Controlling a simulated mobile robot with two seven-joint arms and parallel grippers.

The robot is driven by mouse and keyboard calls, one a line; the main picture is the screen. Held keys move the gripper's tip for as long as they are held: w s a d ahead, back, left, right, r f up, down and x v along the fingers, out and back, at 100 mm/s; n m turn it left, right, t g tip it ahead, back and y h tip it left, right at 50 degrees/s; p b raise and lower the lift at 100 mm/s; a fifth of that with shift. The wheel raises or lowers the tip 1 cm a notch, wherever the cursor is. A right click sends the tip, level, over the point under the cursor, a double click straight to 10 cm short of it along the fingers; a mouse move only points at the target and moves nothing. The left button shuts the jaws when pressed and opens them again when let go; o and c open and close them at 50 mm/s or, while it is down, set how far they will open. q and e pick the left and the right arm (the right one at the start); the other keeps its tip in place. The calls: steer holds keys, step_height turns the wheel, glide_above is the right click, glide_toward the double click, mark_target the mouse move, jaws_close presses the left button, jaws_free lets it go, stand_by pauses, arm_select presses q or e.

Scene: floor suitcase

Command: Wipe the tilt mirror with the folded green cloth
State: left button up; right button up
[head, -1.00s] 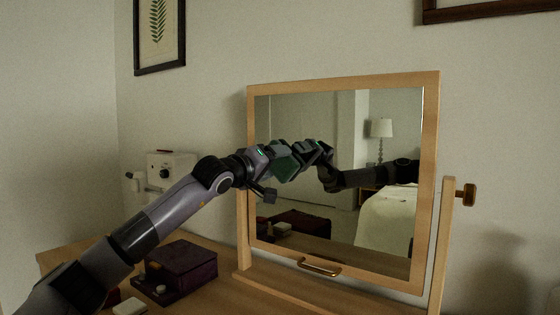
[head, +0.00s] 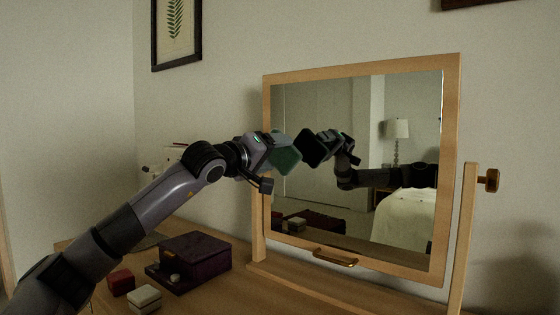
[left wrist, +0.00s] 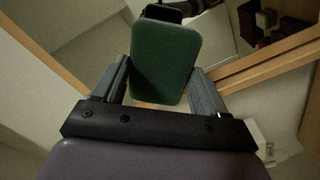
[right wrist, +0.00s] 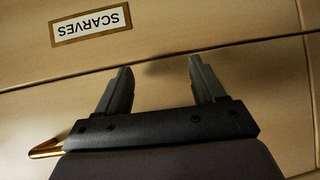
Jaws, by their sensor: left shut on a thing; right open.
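The tilt mirror (head: 300,105) stands on the dresser top in a light wooden frame, its glass reflecting my arm, a lamp and a bed. My left gripper (head: 270,154) is shut on the folded green cloth (head: 286,160), in front of the left part of the glass. The cloth also shows as a flat green pad in the left wrist view (left wrist: 165,62), between the fingers. Its dark reflection lies just right of it; I cannot tell whether cloth and glass touch. My right gripper (right wrist: 160,70) is open and empty before a drawer front.
A dark purple box (head: 205,250), a small red box (head: 121,282) and a small white box (head: 145,299) stand below my left arm. A brass knob (head: 490,181) juts from the right post. A drawer label (right wrist: 90,22) reads "SCARVES".

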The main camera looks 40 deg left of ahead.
arm_select(q)
steer(key=shift+s+d, duration=0.1)
steer(key=shift+s, duration=0.15)
steer(key=shift+s+f+b, duration=0.15)
steer(key=shift+s+b, duration=0.5)
steer(key=shift+s, duration=0.2)
steer(key=shift+s+d, duration=0.15)
steer(key=shift+s, duration=0.55)
